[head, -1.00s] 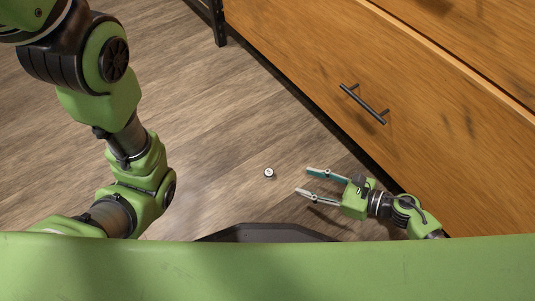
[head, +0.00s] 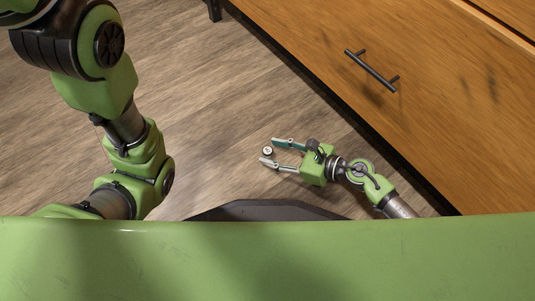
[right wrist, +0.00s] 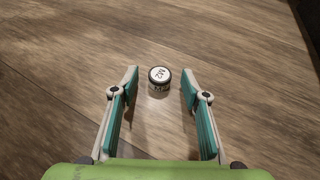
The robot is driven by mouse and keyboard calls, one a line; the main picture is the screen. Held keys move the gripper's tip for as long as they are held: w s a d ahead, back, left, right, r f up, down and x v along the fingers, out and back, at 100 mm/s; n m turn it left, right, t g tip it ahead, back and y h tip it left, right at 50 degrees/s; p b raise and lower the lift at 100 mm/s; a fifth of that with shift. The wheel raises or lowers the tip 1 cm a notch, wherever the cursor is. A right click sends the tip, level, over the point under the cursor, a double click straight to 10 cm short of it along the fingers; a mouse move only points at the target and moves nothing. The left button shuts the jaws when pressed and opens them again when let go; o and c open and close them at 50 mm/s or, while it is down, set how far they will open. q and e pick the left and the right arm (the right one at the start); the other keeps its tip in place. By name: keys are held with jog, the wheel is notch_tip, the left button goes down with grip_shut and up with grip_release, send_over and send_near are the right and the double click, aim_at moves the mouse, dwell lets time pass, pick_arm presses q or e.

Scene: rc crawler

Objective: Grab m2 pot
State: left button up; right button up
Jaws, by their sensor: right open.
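The m2 pot (head: 267,151) is a small round pot with a white lid and a dark band. It stands upright on the wooden floor. In the right wrist view the pot (right wrist: 159,78) shows "M2" on its lid and sits just ahead of and between the fingertips. My right gripper (head: 269,151) is open, its two fingers pointing left at the pot, one on each side. In the right wrist view the open gripper (right wrist: 161,80) has no finger visibly touching the pot. My left arm is at the left, but its gripper is not in view.
A wooden drawer cabinet (head: 420,110) with a dark handle (head: 371,70) stands to the right of my right arm. The wooden floor (head: 215,125) left of the pot is clear. A dark cabinet leg shows at the top.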

jog(key=shift+w+a+f, duration=0.2)
jog(key=shift+w+a, duration=0.05)
jog(key=shift+a, duration=0.2)
jog(key=c, duration=1.1)
jog(key=shift+r, duration=0.15)
